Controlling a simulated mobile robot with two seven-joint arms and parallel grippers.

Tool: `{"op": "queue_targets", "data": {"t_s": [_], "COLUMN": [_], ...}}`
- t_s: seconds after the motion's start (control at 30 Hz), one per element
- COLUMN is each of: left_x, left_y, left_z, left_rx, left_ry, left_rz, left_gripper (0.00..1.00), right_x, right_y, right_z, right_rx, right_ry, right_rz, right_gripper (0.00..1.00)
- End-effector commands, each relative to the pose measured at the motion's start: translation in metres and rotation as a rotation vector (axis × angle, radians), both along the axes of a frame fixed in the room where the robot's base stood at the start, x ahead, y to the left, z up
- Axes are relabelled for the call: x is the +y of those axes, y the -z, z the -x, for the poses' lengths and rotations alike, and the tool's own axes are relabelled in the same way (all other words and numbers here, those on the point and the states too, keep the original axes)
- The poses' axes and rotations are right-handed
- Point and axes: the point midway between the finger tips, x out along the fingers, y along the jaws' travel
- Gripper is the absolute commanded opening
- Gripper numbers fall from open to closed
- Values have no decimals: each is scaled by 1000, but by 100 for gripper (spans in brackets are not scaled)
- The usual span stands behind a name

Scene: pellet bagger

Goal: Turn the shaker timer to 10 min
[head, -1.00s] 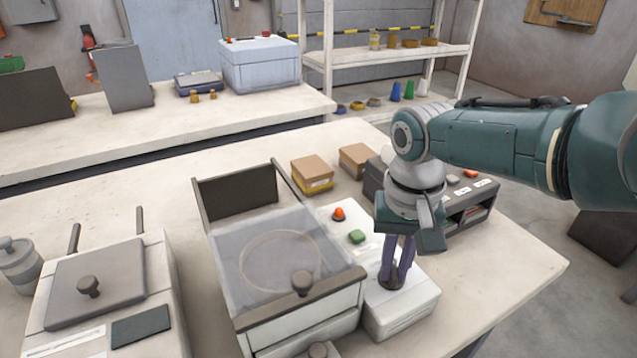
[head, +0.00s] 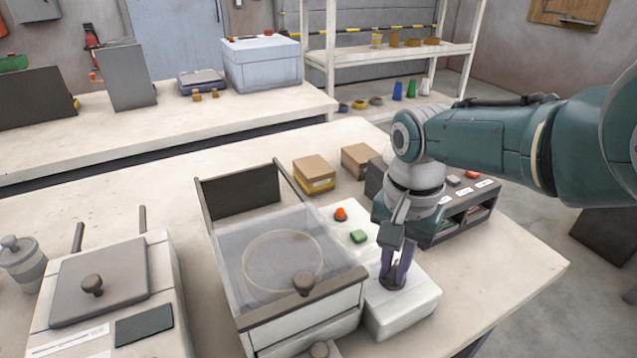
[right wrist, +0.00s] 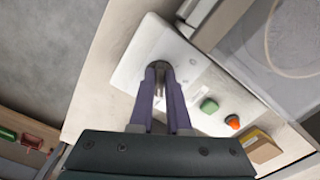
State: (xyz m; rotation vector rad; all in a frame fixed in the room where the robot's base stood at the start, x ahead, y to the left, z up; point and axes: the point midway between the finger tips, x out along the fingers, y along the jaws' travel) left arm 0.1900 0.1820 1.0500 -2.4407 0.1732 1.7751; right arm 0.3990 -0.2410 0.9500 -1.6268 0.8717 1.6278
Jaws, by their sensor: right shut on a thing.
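The shaker (head: 225,262) stands on the bench with a clear lid and a round sieve ring under it. Its white control box (head: 402,312) is at its right side, with a red button (head: 341,214), a green button (head: 358,237) and a dark round timer knob (head: 393,284). My right gripper (head: 394,279) points down and is shut on the timer knob, which also shows in the right wrist view (right wrist: 160,68). Its purple fingers hide part of the knob, and I cannot read any dial marks. My left gripper is not in view.
Two cardboard boxes (head: 314,172) (head: 357,159) stand behind the control box. A dark organiser (head: 466,218) is right of my right gripper. A grey-lidded machine (head: 105,285) is at the left. The bench's front right corner is clear.

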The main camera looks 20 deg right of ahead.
Motion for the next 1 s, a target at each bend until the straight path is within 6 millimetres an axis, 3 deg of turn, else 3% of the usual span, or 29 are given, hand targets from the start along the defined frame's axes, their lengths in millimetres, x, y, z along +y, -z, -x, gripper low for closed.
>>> {"op": "queue_targets", "data": {"t_s": [0.27, 0.3, 0.53, 0.83, 1.0], "left_x": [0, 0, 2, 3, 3], "left_y": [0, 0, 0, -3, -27], "left_z": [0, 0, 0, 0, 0], "left_rx": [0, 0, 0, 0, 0], "left_ry": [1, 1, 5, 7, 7], "left_rz": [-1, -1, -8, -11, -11], "left_gripper": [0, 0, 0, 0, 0], "right_x": [0, 0, 0, 0, -1], "right_y": [-1, -1, -1, -4, -30], "right_z": [-1, -1, 0, 0, -1], "right_rx": [-2, -2, -1, -1, -2], "right_ry": [3, 3, 2, 1, 0], "right_rz": [-1, 0, -1, -1, 0], "right_gripper": [0, 18, 44, 45, 45]}}
